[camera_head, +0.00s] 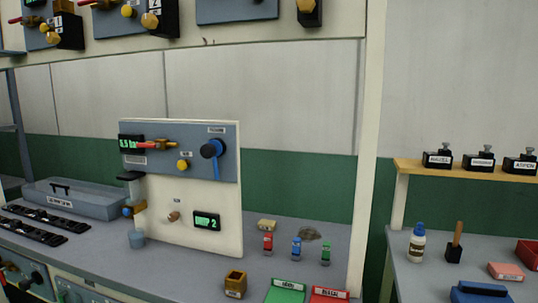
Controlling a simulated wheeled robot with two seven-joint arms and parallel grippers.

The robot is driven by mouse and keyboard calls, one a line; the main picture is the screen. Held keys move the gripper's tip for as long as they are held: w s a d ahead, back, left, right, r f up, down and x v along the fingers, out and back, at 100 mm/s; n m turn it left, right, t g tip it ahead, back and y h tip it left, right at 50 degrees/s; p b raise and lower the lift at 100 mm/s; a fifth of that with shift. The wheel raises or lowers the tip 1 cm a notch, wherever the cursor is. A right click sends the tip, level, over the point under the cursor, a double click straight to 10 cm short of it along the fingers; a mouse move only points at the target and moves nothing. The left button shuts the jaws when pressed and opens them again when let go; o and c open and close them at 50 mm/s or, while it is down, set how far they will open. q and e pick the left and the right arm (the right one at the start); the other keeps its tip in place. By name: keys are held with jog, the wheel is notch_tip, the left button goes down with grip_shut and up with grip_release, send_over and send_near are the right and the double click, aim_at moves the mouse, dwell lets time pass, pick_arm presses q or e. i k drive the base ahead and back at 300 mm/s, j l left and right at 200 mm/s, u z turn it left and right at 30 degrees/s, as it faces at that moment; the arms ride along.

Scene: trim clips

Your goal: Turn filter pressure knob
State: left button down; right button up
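A white upright panel (228,257) stands on the bench, with a grey-blue plate (200,170) on its upper part. On the plate are a black display (131,144) reading about 5.5 bar in green, a red-handled brass valve (155,144), a small yellow knob (183,165) and a round dark knob (208,151) with a blue pointer hanging down. The labels above the knobs are too small to read, so I cannot tell which is the filter pressure knob. Lower down are a small brownish knob (173,216) and a second display (206,221). Neither of my grippers is in view.
A grey-blue box (75,197) and black strips (40,225) lie left of the panel. Small red, blue and green clips (296,247) and a brass cup (235,284) stand to its right. A white post (366,150) rises farther right, beside another table (430,272).

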aim_at(207, 150)
jog(key=i+j+z, duration=0.2)
jog(key=j+z, duration=0.3)
jog(key=i+j+z, duration=0.1)
jog(key=j+z, duration=0.85)
jog(key=i+l, duration=0.05)
jog(key=l, duration=0.05)
